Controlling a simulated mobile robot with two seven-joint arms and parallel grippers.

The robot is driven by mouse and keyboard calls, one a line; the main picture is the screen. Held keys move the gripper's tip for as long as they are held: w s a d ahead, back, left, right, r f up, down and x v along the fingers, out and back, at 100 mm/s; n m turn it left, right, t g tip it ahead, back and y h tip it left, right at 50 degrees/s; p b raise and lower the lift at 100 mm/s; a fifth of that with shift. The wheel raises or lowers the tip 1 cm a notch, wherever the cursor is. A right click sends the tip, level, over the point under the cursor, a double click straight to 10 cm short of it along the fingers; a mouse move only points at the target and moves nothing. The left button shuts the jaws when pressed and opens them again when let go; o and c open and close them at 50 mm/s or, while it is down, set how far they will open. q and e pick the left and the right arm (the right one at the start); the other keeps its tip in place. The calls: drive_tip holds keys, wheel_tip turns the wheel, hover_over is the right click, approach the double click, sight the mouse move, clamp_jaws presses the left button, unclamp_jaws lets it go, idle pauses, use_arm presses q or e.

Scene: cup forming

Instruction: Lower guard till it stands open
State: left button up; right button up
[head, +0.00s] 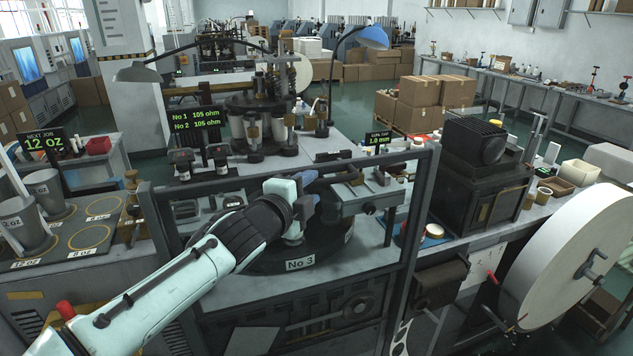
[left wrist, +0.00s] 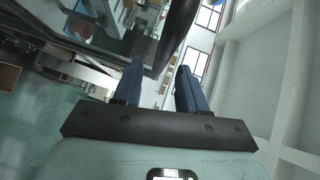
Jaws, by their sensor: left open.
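The guard (head: 427,195) is a dark grey upright frame with a top bar and two side posts. It stands raised across the front of the No 3 machine (head: 300,264). My left gripper (head: 309,188) is at the middle of the frame, close to the top bar, with its blue fingers apart. In the left wrist view the fingers (left wrist: 159,66) are open with nothing held between them. A dark bar (left wrist: 180,28) passes just beyond the fingertips there; I cannot tell whether they touch it. My right gripper is not in view.
A large white paper reel (head: 570,260) and a dark boxy unit (head: 487,190) stand to the right. Metal cups (head: 22,222) stand on a marked bench at the left.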

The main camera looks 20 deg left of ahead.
sight(314, 185)
use_arm(q)
drive_tip(key=shift+x, duration=2.1)
clamp_jaws()
